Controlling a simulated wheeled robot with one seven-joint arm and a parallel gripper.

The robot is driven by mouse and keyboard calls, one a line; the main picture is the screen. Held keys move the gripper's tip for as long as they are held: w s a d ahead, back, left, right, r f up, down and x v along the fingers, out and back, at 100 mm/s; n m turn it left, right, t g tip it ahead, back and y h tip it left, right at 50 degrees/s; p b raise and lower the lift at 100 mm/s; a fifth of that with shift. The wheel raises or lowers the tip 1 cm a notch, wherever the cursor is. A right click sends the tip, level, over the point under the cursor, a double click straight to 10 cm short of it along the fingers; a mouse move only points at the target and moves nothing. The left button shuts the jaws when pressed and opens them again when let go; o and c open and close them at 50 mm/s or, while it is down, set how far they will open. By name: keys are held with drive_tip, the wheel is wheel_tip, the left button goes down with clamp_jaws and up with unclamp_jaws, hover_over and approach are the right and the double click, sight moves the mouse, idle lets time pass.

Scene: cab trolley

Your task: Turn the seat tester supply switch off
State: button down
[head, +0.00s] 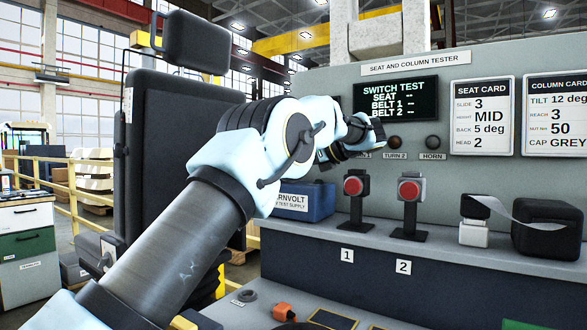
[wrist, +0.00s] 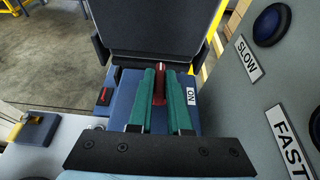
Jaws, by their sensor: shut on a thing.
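The seat tester supply is a blue box (head: 306,203) on the bench in the head view, partly hidden behind my arm. In the wrist view the same blue box (wrist: 123,95) lies below my gripper (wrist: 160,72). Its two green-padded fingers are shut on a red switch lever (wrist: 160,90), one finger on each side. A white ON label (wrist: 191,97) shows on the box just right of the fingers. I cannot tell which way the lever is set. My fingers and the lever are hidden by my arm in the head view.
A black seat (head: 170,150) stands left of the bench, close behind the box. The grey tester panel (head: 460,80) rises behind it. In the wrist view, FAST (wrist: 290,143) and SLOW (wrist: 246,58) labels are on the right.

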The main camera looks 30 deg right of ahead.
drive_tip(key=shift+f, duration=0.1)
drive_tip(key=c, duration=0.9)
unclamp_jaws()
drive_tip(key=shift+o, duration=0.2)
drive_tip(key=v, duration=1)
drive_tip(key=shift+p, duration=0.4)
drive_tip(key=shift+s+d+r, duration=0.15)
drive_tip(key=shift+s+r, duration=0.1)
drive_tip(key=shift+s, duration=0.05)
